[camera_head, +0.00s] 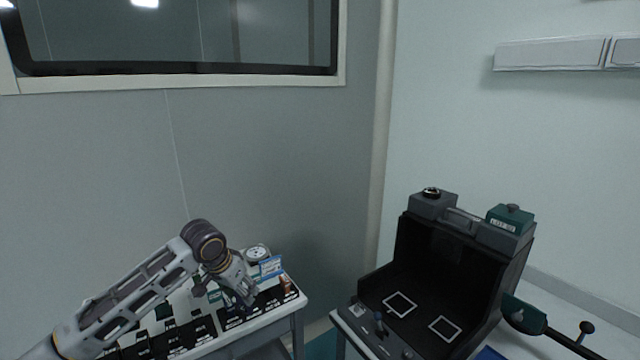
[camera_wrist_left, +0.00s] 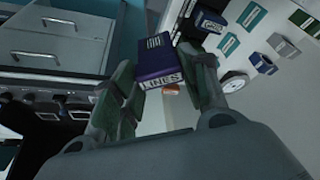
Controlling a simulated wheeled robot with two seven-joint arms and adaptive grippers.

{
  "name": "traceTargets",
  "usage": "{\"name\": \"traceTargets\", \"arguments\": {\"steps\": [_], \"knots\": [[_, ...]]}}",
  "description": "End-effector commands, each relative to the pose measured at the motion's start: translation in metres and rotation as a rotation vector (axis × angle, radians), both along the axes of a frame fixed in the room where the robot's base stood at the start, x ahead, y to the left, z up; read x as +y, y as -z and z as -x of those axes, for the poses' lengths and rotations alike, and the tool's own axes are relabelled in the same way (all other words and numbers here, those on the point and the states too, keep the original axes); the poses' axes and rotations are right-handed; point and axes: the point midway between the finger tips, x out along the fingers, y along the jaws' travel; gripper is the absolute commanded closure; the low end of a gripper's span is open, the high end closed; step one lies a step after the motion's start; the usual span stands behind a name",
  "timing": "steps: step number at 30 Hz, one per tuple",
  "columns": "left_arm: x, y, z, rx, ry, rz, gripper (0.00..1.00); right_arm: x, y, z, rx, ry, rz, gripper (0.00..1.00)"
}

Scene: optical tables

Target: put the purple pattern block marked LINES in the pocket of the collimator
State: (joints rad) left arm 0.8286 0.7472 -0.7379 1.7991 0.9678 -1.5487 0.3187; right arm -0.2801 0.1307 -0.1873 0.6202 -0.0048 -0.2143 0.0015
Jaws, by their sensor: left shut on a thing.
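The purple pattern block (camera_wrist_left: 157,60) fills the middle of the left wrist view, with a white label reading LINES on its edge. My left gripper (camera_wrist_left: 163,76) is shut on it, one finger on each side. In the head view my left gripper (camera_head: 246,298) hangs over the table at the lower left; the block cannot be made out clearly there. I cannot tell which part is the collimator's pocket.
The left table (camera_head: 297,303) holds dark labelled holders, a round white dial (camera_head: 256,253) and a blue-and-white sign (camera_head: 271,267). A gap separates it from the machine's table. Two white square outlines (camera_head: 400,304) mark the machine's floor.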

Motion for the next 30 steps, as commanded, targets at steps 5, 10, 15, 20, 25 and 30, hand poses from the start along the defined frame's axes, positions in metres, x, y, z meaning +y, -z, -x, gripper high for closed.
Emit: {"name": "traceTargets", "arguments": {"steps": [5,10,15,20,25,30], "knots": [[0.007,-0.023,-0.007,-0.002,-0.134,0.002,0.81,0.0,0.0,0.006,0.006,0.0,0.0,0.34],[0.013,-0.042,-0.011,-0.002,-0.24,0.003,0.81,0.0,0.001,0.007,0.008,0.0,0.001,0.34],[0.016,-0.054,-0.009,-0.001,-0.331,0.003,0.81,0.0,0.0,0.006,0.007,0.0,0.001,0.34],[0.018,-0.054,-0.001,0.001,-0.378,0.002,0.81,0.0,0.0,0.004,0.005,0.0,0.0,0.34],[0.018,-0.045,0.009,0.003,-0.39,0.001,0.81,0.0,0.0,-0.002,-0.001,0.0,0.001,0.34],[0.017,-0.028,0.021,0.002,-0.396,0.001,0.81,0.0,0.0,-0.004,-0.004,0.0,0.0,0.34]]}}
